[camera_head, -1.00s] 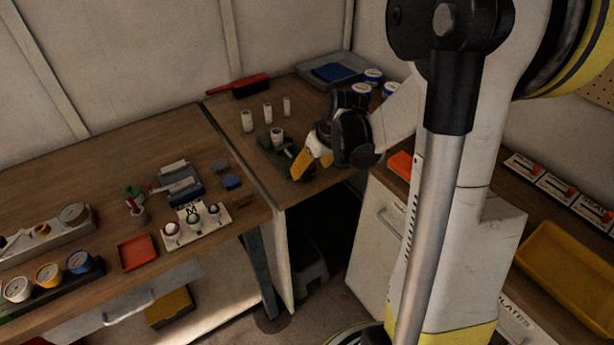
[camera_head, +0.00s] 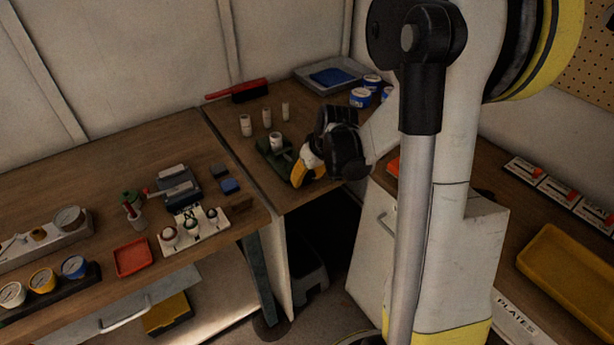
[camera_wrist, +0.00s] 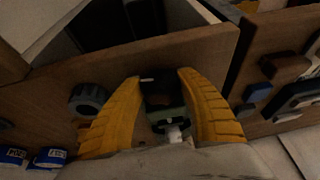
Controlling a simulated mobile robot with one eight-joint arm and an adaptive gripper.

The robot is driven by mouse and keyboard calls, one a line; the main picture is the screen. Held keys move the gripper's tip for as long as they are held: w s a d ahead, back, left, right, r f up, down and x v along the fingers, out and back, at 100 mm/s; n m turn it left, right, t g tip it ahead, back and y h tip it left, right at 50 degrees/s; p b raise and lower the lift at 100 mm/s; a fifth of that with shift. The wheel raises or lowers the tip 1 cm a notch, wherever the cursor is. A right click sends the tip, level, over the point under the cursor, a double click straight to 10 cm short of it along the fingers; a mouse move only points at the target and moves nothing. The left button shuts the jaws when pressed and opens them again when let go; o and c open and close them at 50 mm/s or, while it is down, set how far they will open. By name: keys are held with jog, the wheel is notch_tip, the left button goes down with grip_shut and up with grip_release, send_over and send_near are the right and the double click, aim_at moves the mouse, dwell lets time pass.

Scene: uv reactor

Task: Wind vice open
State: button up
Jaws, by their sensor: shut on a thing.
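A green vice (camera_head: 268,146) sits near the front edge of the far workbench, with a pale cylinder (camera_head: 277,141) at its top. My gripper (camera_head: 298,176) is at the vice's front right side, its yellow fingers pointing down and left. In the wrist view, the yellow fingers of my gripper (camera_wrist: 160,78) lie either side of dark parts at the vice's front. The green vice body (camera_wrist: 166,114) shows between them. The fingers are shut on what looks like the vice handle (camera_wrist: 147,80), which is mostly hidden.
Several pale cylinders (camera_head: 267,117) stand behind the vice. A red-handled brush (camera_head: 248,91) and a grey tray (camera_head: 330,74) lie farther back. Blue-labelled tubs (camera_head: 361,97) stand behind my arm. The left bench (camera_head: 85,175) holds gauges, a red tray (camera_head: 133,256) and knobs.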

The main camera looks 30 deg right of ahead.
jog(key=shift+a+f+h, duration=0.1)
jog(key=shift+a+h, duration=0.05)
jog(key=shift+h, duration=0.65)
jog(key=shift+n+h+b, duration=0.3)
jog(key=shift+h, duration=0.3)
jog(key=o, duration=1.2)
jog(key=shift+c, duration=0.2)
jog(key=v, duration=1.2)
